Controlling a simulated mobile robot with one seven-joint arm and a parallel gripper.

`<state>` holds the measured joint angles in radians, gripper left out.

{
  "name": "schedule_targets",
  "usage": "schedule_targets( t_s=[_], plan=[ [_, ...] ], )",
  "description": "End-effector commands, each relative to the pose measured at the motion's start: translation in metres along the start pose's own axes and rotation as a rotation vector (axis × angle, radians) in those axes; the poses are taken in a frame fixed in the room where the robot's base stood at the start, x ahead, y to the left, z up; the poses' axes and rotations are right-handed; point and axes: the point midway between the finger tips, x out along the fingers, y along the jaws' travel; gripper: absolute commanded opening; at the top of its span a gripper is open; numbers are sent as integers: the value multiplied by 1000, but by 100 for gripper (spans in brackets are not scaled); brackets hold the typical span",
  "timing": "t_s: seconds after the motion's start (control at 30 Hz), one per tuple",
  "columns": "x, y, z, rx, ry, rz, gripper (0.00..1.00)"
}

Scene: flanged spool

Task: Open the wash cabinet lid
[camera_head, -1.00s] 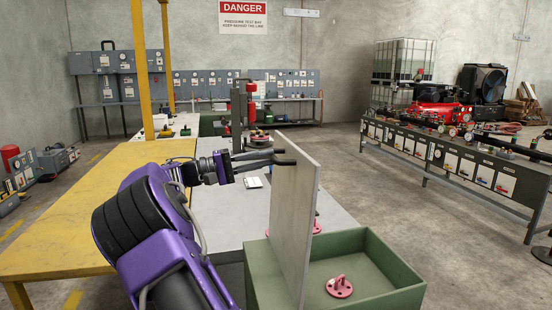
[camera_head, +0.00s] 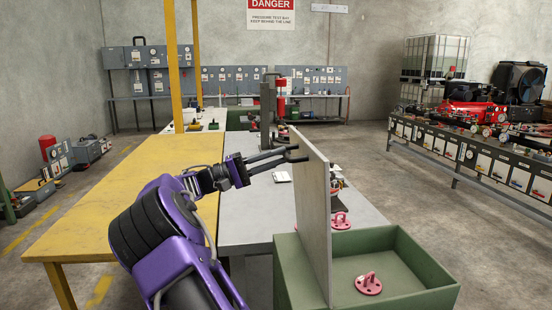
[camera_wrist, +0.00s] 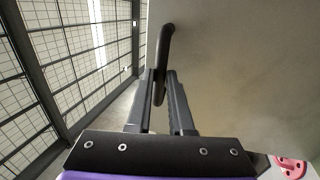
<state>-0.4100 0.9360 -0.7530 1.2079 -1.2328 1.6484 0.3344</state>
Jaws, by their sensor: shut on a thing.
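The wash cabinet is an open green box (camera_head: 410,290) at the lower right of the head view. Its grey lid (camera_head: 315,215) stands about upright near the box's left side, seen nearly edge-on. In the wrist view the lid's broad face (camera_wrist: 235,75) fills the right half. A black bar handle (camera_wrist: 166,45) sits by the lid's edge. My gripper (camera_head: 297,153) reaches from the left to the lid's upper part. In the wrist view my gripper (camera_wrist: 160,78) is shut on the handle, which lies between the two fingers.
A pink flanged piece (camera_head: 368,284) lies inside the box. Another pink piece (camera_head: 341,221) is on the grey table (camera_head: 245,215) behind the lid. A yellow table (camera_head: 110,200) stands left. Open floor lies to the right, before a long bench (camera_head: 470,160).

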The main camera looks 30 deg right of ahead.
Motion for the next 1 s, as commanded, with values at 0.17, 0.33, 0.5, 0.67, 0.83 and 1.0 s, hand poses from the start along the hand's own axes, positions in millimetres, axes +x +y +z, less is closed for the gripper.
schedule_targets(
  t_s=[0.17, 0.33, 0.5, 0.67, 0.83, 1.0],
  plan=[
    [0, -3, 0, -4, -2, -3, 48],
    [0, -1, 0, -1, -1, -2, 50],
    [-2, 0, 0, 0, 0, -1, 50],
    [-20, 0, 0, 2, 2, 0, 50],
    [-60, -1, -1, 1, 4, 0, 50],
    [-102, -1, -1, 1, 3, 0, 50]
  ],
)
